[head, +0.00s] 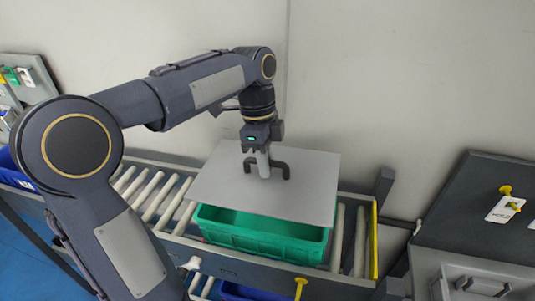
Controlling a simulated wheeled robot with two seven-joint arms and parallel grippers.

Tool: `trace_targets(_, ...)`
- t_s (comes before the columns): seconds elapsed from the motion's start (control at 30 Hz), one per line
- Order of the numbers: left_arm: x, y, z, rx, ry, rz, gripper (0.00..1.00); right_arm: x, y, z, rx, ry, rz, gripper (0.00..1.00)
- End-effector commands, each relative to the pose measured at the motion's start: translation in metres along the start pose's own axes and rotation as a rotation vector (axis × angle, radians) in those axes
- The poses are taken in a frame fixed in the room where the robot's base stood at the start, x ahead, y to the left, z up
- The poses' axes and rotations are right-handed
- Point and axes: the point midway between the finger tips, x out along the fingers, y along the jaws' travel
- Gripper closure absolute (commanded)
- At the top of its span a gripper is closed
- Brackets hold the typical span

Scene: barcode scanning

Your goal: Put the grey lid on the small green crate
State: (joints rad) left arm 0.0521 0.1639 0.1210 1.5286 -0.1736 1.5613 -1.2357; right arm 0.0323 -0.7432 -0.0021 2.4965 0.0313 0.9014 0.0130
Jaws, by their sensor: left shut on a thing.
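The grey lid (308,186) is a flat plate with a dark handle (286,170) in its middle. My left gripper (265,174) points down and is shut on the lid's handle. The small green crate (262,235) stands on the roller conveyor beneath the lid. The lid is over the crate, tilted and shifted toward its back, so the crate's front wall and part of its inside show. A gap shows between the lid and the crate's front rim. Whether the lid touches the back rim is hidden. My right gripper is out of view.
The conveyor's rollers (338,232) show on both sides of the crate, with a yellow end strip (374,240) at right. A blue bin (243,292) is below in front. A grey cabinet (478,215) stands at right. A wall is close behind.

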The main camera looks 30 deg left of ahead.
Motion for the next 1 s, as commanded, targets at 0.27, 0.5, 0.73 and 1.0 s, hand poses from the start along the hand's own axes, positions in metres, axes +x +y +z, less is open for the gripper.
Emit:
trace_targets(0.27, 0.025, -0.003, 0.004, -0.002, 0.000, 0.001, 1.00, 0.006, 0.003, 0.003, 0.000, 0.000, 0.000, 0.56)
trace_targets(0.5, 0.045, -0.006, 0.008, -0.002, 0.000, 0.000, 1.00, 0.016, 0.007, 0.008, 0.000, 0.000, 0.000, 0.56)
trace_targets(0.73, 0.061, -0.008, 0.010, -0.001, 0.000, 0.000, 1.00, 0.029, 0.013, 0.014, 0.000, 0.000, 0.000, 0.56)
trace_targets(1.0, 0.068, -0.010, 0.011, -0.001, 0.000, 0.001, 1.00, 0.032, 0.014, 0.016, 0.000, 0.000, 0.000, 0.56)
